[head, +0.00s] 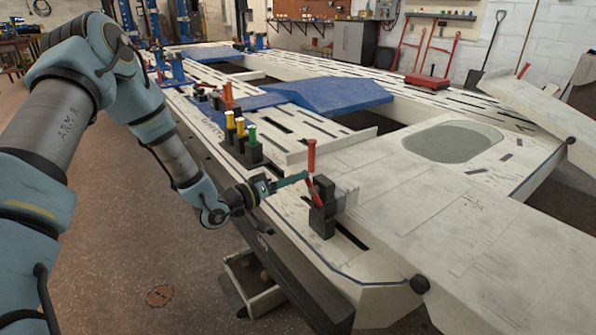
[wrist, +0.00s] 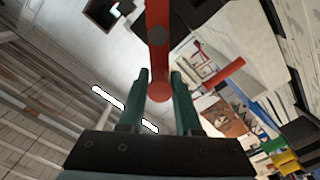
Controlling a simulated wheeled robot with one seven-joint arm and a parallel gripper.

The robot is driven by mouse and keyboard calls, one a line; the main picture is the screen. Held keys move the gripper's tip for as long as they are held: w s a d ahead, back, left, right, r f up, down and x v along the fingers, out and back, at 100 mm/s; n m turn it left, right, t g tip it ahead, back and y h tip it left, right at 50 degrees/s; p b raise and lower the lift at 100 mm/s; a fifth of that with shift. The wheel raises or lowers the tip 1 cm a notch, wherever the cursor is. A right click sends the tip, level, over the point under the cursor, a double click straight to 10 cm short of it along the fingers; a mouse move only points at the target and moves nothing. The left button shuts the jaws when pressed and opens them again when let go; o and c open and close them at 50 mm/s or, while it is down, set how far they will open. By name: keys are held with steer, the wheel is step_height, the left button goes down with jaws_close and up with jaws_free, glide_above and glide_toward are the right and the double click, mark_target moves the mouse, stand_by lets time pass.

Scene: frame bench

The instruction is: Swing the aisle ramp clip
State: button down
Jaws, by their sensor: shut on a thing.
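The clip, a black block (head: 323,215) with a red lever (head: 317,193), stands at the near edge of the white bench frame. A red upright handle (head: 311,155) rises just above it; I cannot tell whether both red parts are one piece. My gripper (head: 306,177) reaches in from the left with its teal fingers at the red part. A second red bar (wrist: 225,75) shows to the right there. The fingertips hide part of the lever.
Black clips with yellow and green handles (head: 240,135) stand along the same edge, farther back. A blue ramp panel (head: 328,95) and a rail lie beyond. An open box (head: 255,280) is on the floor below.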

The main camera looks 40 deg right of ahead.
steer(key=shift+w+f+n+p, duration=0.3)
steer(key=shift+f+n, duration=0.1)
steer(key=shift+n, duration=0.65)
steer(key=shift+w+f+n+p, duration=0.25)
steer(key=shift+f+n, duration=0.2)
steer(key=shift+n, duration=0.55)
steer(key=shift+w+f+n+p, duration=0.2)
steer(key=shift+f+n+p, duration=0.2)
steer(key=shift+n, duration=0.65)
steer(key=shift+f, duration=0.1)
steer(key=c, duration=0.7)
jaws_free()
steer(key=shift+s, duration=0.1)
steer(key=a, duration=1)
steer(key=shift+w+a+p, duration=0.3)
steer(key=shift+a, duration=0.1)
steer(key=shift+w, duration=0.1)
